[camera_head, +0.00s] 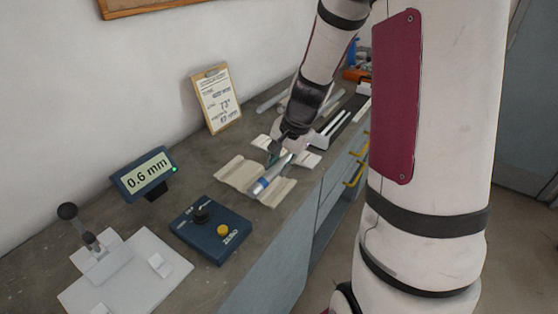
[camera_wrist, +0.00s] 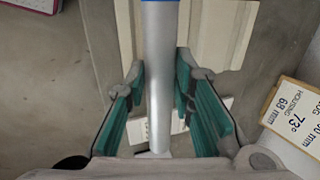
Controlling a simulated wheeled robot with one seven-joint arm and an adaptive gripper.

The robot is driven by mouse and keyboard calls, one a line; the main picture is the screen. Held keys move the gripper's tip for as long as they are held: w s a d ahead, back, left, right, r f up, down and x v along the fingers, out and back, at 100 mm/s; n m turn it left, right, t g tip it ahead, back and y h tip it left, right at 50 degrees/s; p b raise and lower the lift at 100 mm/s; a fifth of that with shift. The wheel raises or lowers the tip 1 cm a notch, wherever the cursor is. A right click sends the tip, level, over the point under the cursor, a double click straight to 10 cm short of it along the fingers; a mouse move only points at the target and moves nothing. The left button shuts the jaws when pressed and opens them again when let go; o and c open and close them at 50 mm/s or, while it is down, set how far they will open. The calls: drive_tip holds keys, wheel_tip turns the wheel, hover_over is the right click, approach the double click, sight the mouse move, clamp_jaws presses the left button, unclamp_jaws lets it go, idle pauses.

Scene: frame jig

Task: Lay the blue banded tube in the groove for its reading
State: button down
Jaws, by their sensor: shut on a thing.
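The blue banded tube (camera_head: 272,177) is silvery, with blue near its lower-left end. In the wrist view the tube (camera_wrist: 160,70) runs lengthwise between the green finger pads, and a strip of blue shows beside its top end. My gripper (camera_head: 280,158) is shut on the tube toward its upper-right part. The tube lies over a cream grooved block (camera_head: 239,172); I cannot tell whether it rests in the groove or hangs just above it. The block also shows in the wrist view (camera_wrist: 219,32). A second, paler block (camera_head: 306,159) sits beneath my gripper, partly hidden.
A display (camera_head: 147,174) reads 0.6 mm with a green light. In front is a blue control box (camera_head: 211,229) with a black knob and yellow button. A white plate with a lever clamp (camera_head: 125,277) stands at left. A clipboard (camera_head: 217,98) leans on the wall. Rods lie behind.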

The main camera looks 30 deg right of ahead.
drive_tip(key=b, duration=0.4)
hover_over(275, 190)
drive_tip(key=shift+s+d+f, duration=0.1)
drive_tip(key=shift+s+f, duration=0.05)
drive_tip(key=shift+f, duration=0.65)
drive_tip(key=shift+s+d+f, duration=0.1)
drive_tip(key=shift+s+f, duration=0.05)
drive_tip(key=shift+f, duration=0.65)
drive_tip(key=shift+s+d+f, duration=0.1)
drive_tip(key=shift+s+f, duration=0.05)
drive_tip(key=shift+f, duration=0.65)
drive_tip(key=shift+f+b, duration=0.35)
drive_tip(key=shift+f, duration=0.3)
drive_tip(key=shift+s, duration=0.1)
drive_tip(key=shift+s+f, duration=0.1)
drive_tip(key=c, duration=1.3)
unclamp_jaws()
drive_tip(key=shift+f, duration=0.1)
